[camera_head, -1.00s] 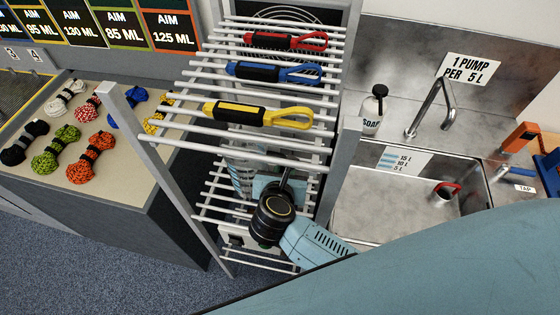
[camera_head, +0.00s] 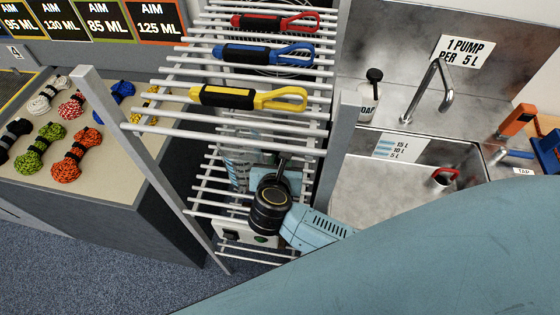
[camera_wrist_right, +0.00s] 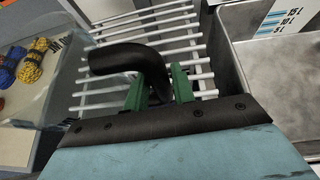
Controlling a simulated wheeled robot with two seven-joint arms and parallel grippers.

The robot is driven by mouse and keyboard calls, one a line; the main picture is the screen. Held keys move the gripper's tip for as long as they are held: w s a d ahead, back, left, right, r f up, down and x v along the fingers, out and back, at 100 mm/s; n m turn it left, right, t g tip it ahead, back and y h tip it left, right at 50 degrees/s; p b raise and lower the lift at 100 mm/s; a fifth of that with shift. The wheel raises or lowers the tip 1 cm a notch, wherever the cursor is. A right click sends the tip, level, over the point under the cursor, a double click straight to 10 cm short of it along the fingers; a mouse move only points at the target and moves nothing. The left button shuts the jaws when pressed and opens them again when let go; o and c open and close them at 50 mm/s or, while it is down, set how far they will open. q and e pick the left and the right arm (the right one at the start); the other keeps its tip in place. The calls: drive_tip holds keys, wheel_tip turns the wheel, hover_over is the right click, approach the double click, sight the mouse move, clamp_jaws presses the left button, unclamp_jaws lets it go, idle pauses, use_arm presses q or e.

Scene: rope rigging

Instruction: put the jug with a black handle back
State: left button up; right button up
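The jug with a black handle is a clear jug with blue marks (camera_head: 238,174), seen through the rack's upper bars in the head view. In the right wrist view its black handle (camera_wrist_right: 125,60) curves down between the green fingers of my right gripper (camera_wrist_right: 158,88), which are closed on it. In the head view my right gripper (camera_head: 282,163) is partly hidden by my wrist and the bars. The jug is over the lower shelf (camera_head: 205,202) of the rack; I cannot tell whether it touches the bars. My left gripper is not in view.
The upper shelf (camera_head: 180,122) holds red (camera_head: 275,22), blue (camera_head: 263,54) and yellow (camera_head: 248,97) rope tools. Rack posts (camera_head: 340,135) stand close to my arm. Right is a sink (camera_head: 380,190) with a red-handled vessel (camera_head: 445,178). Rope bundles (camera_head: 75,150) lie on a table at left.

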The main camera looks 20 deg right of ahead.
drive_tip(key=shift+o, duration=1.4)
drive_tip(key=shift+r, duration=0.1)
drive_tip(key=shift+s+a+r, duration=0.1)
drive_tip(key=shift+s+r, duration=0.05)
drive_tip(key=shift+r, duration=0.05)
drive_tip(key=v, duration=1.1)
drive_tip(key=shift+s, duration=0.25)
